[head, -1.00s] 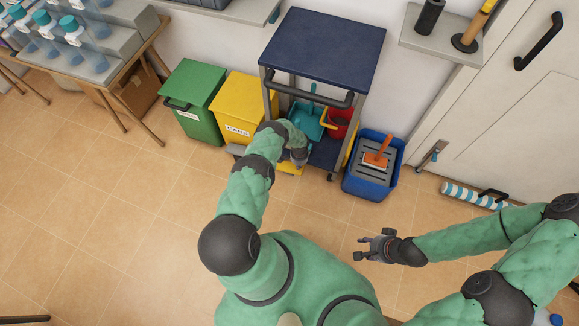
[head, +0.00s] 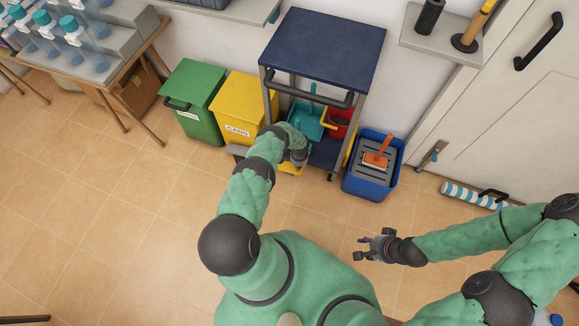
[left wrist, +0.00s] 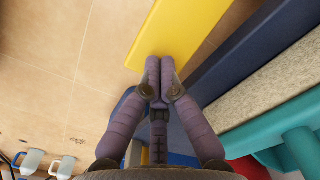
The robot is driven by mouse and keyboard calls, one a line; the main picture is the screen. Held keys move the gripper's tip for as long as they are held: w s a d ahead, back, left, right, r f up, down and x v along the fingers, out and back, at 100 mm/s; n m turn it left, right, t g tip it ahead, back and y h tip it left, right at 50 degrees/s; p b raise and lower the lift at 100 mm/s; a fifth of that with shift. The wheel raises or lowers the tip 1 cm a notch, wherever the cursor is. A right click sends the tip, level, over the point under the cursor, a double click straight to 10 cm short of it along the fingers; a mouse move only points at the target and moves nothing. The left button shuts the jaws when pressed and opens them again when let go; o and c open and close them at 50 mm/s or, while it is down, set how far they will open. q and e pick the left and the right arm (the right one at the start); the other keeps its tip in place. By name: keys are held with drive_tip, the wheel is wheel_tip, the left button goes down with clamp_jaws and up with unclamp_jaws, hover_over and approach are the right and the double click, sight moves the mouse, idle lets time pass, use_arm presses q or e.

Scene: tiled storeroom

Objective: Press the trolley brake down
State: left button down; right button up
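The trolley (head: 325,42) stands against the wall, with a dark blue top, a black push handle and a blue lower deck. A flat yellow plate, which looks like the brake pedal (head: 291,169), shows low at its front left, partly hidden by my left arm. The yellow plate also fills the top middle of the left wrist view (left wrist: 180,32). My left gripper (left wrist: 160,62) is shut and empty, fingertips together at the plate's near end; I cannot tell whether they touch it. In the head view it (head: 299,160) points down. My right gripper (head: 366,246) is open and empty above the floor.
A green bin (head: 193,98) and a yellow bin (head: 245,101) stand left of the trolley. A blue bucket (head: 371,187) with an orange-handled brush stands right. A teal dustpan (head: 305,119) and red bucket (head: 341,122) sit in the trolley. The left floor is clear.

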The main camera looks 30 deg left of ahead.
use_arm(q)
drive_tip(key=shift+f, duration=1.15)
drive_tip(key=shift+r+p, duration=2.75)
drive_tip(key=shift+r, duration=0.8)
